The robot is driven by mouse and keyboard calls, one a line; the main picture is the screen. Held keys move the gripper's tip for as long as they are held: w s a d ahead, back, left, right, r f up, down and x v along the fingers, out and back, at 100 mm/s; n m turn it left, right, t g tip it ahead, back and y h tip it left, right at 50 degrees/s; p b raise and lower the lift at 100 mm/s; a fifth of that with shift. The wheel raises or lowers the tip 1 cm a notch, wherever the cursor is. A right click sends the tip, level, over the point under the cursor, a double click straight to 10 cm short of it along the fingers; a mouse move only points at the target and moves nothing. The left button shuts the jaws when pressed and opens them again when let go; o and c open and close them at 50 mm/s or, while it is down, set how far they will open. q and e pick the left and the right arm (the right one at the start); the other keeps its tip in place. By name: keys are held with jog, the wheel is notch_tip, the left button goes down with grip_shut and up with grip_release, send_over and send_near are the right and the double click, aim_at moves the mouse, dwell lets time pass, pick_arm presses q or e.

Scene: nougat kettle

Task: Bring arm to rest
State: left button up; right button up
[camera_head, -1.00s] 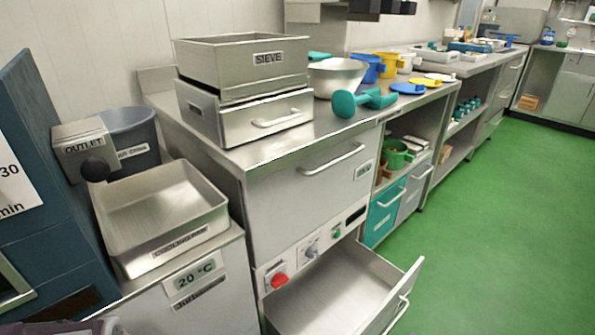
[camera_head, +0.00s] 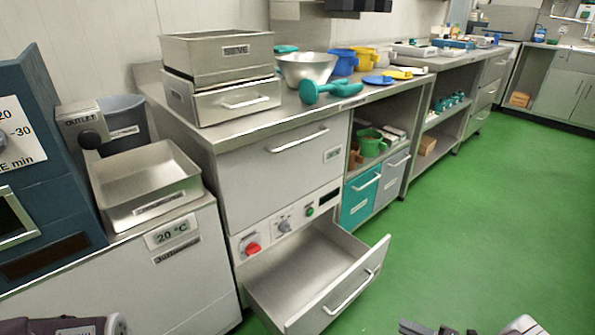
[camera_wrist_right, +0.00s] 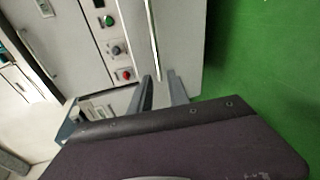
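My right gripper (camera_head: 470,328) shows only in part at the bottom edge of the head view, over the green floor and right of the open drawer (camera_head: 362,287). In the right wrist view its two grey fingers (camera_wrist_right: 162,90) stand apart with nothing seen between them. The drawer is pulled out below a control panel (camera_head: 285,226) with a red knob (camera_head: 252,248); this knob also shows in the right wrist view (camera_wrist_right: 127,75). My left gripper is out of view; only part of my arm shows at the bottom left.
A steel tray (camera_head: 150,207) sits below the outlet at left. A sieve box (camera_head: 218,58) is stacked on the counter near a steel bowl (camera_head: 306,70) and a teal tool (camera_head: 330,90). The green floor (camera_head: 480,220) at right is clear.

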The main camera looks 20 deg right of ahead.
jog(key=w+a+r+n+g+y+p, duration=0.1)
jog(key=w+a+r+n+g+y, duration=0.3)
jog(key=w+r, duration=0.45)
jog(key=w+a+r+n+g+p, duration=0.1)
jog(key=w+a+r+n+g, duration=0.2)
jog(key=a+r+n, duration=0.3)
jog(key=w+a+r+n+g+p, duration=0.1)
jog(key=w+a+r+n+g, duration=0.2)
jog(key=a, duration=0.5)
jog(key=s+a+r+n+g+h+p, duration=0.1)
jog(key=s+a+r+n+g+h, duration=0.2)
jog(key=s+a+n, duration=0.55)
jog(key=s+a+r+n+g+h+p, duration=0.1)
jog(key=s+a+r+n+g+h, duration=0.15)
jog(key=a+n+h, duration=0.65)
jog(key=s+d+f+n+t, duration=0.15)
jog(key=d+n, duration=0.25)
jog(key=n, duration=0.4)
jog(key=d+f+n+t, duration=0.15)
jog(key=d+n, duration=0.25)
jog(key=n, duration=0.4)
notch_tip(320, 180, up, 39)
jog(key=p, duration=3.7)
jog(key=shift+a+f+t+p, duration=0.15)
jog(key=shift+t+p, duration=0.2)
jog(key=shift+p, duration=0.05)
jog(key=shift+s, duration=0.1)
